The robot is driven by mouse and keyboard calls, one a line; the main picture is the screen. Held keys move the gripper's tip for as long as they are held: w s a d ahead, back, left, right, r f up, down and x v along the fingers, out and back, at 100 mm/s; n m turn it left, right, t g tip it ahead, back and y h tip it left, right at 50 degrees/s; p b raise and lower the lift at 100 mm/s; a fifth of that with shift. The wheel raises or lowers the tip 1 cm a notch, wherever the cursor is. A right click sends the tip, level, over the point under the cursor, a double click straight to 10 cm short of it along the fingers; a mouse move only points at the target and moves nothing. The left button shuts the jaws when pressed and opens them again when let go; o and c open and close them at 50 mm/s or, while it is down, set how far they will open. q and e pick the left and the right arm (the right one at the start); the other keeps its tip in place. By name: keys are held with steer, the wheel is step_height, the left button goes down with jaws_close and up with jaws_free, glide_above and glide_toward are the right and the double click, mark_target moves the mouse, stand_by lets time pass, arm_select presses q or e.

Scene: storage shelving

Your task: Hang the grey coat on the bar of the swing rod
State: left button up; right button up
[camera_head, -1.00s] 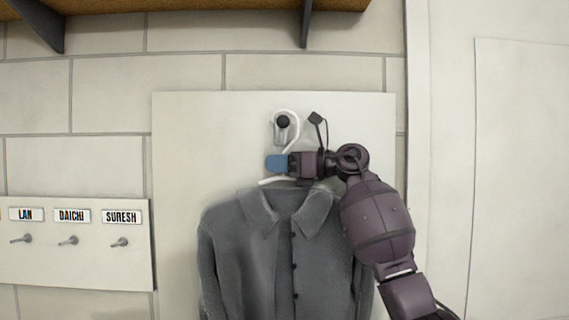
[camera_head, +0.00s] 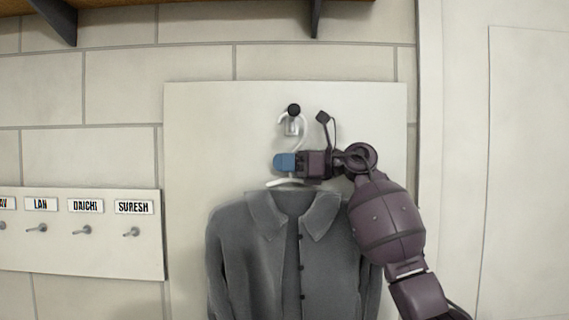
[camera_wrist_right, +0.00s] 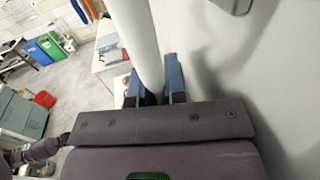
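The grey coat (camera_head: 255,255) hangs upright from a white hanger (camera_head: 283,183). In the head view the hanger's hook rises to the swing rod (camera_head: 294,110), a black knob with a pale bracket on a white wall panel. The knob overlaps the top of the hook; whether the hook rests on the bar I cannot tell. My right gripper (camera_head: 285,162), with blue fingertips, is shut on the hanger just below its hook. In the wrist view the white hanger (camera_wrist_right: 136,35) passes between the fingers of my right gripper (camera_wrist_right: 154,82). My left gripper is not in view.
A pale board (camera_head: 85,255) with name labels and small pegs is on the wall at the left. A wooden shelf (camera_head: 180,18) with dark brackets is above. The wrist view shows blue and green bins (camera_wrist_right: 44,47) far off across the floor.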

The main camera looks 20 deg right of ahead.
steer(key=o, duration=0.4)
steer(key=shift+f, duration=0.1)
steer(key=b+v, duration=0.2)
steer(key=v, duration=0.7)
steer(key=shift+d, duration=0.2)
steer(key=shift+v, duration=0.8)
steer(key=shift+s+a, duration=0.1)
